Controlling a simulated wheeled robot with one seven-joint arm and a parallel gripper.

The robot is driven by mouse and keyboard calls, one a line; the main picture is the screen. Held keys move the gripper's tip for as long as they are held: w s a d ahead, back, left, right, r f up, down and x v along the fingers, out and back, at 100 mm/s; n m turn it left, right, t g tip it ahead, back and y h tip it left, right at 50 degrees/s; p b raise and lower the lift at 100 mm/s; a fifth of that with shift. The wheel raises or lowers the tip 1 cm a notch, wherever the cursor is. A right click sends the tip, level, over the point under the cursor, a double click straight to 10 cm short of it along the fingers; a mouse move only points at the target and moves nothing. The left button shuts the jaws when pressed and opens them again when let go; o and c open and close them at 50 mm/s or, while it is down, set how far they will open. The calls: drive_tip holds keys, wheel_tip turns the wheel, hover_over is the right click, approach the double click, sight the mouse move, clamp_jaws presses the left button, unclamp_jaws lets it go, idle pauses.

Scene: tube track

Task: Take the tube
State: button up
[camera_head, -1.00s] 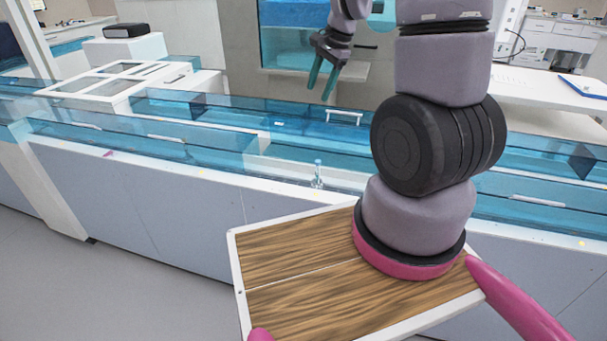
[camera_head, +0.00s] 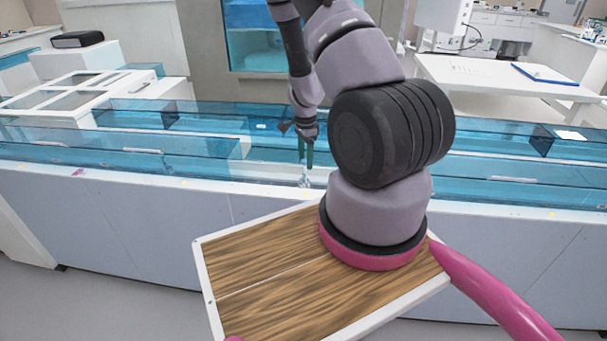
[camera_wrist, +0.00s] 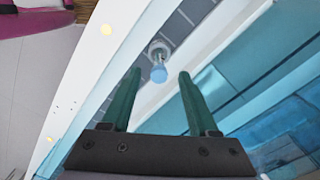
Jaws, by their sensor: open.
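The tube (camera_wrist: 159,60) stands in a grey track and has a light blue cap facing the wrist camera. In the wrist view it shows in the gap between the two green fingertips, a little beyond them. In the head view the tube (camera_head: 305,180) is small and partly hidden under the fingers. My gripper (camera_head: 306,158) points down just above it, and the fingers look nearly in line from this side. In the wrist view my gripper (camera_wrist: 159,78) is open, with a finger on each side of the cap and nothing held.
Blue transparent panels (camera_head: 225,120) run along both sides of the track. A white ledge (camera_head: 130,178) edges the front of the long counter. A white table (camera_head: 490,80) stands at the back right. A white machine (camera_head: 75,95) stands at the left.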

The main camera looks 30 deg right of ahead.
sight(304, 171)
drive_tip(key=shift+a+f, duration=0.15)
drive_tip(key=shift+f, duration=1.25)
drive_tip(key=shift+a+f, duration=0.1)
drive_tip(key=shift+f, duration=1.25)
clamp_jaws()
